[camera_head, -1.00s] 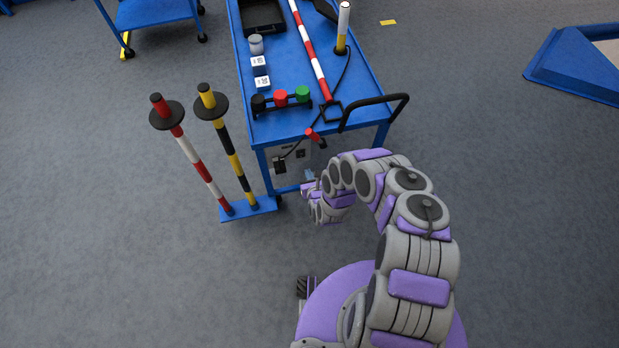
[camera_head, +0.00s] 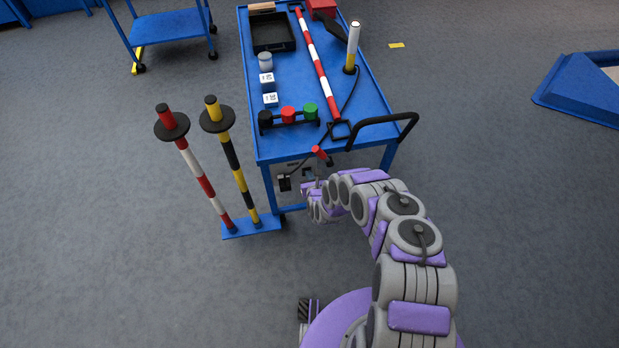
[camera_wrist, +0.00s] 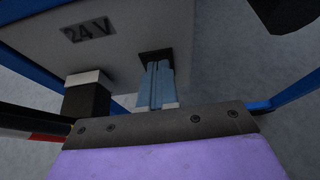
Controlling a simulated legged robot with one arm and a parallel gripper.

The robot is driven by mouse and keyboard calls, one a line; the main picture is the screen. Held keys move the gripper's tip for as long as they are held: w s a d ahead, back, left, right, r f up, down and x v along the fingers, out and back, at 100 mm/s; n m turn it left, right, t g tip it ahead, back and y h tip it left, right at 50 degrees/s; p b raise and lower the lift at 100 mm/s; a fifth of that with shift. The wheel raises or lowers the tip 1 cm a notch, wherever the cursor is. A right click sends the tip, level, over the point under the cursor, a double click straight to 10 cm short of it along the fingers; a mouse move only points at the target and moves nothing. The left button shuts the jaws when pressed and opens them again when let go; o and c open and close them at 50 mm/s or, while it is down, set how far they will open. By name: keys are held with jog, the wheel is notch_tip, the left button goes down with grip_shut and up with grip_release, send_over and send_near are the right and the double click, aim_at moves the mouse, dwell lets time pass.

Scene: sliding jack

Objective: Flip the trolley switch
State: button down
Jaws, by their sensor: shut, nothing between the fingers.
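The blue trolley (camera_head: 262,140) stands ahead of me with a grey panel (camera_head: 295,187) under its top at the near end. In the wrist view the panel (camera_wrist: 120,60) carries a "24 V" label. A dark square fitting (camera_wrist: 150,55), perhaps the switch, sits near its right edge. A black block with a white top (camera_wrist: 88,95) is on the left. My gripper's bluish fingers (camera_wrist: 158,85) are shut, empty, and overlap the dark fitting; I cannot tell whether they touch it. In the head view my gripper (camera_head: 307,184) is at the panel, its tips small.
The trolley's black handle (camera_head: 385,120) and a red-tipped lever or cable end (camera_head: 320,152) sit above my arm. A stand with striped poles (camera_head: 250,228) is close on the left. Open floor (camera_head: 520,230) lies to the right.

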jog(key=shift+w+p, duration=0.15)
jog(key=shift+p, duration=0.2)
jog(key=shift+r, duration=0.15)
jog(key=shift+r+p, duration=0.7)
jog(key=shift+p, duration=0.1)
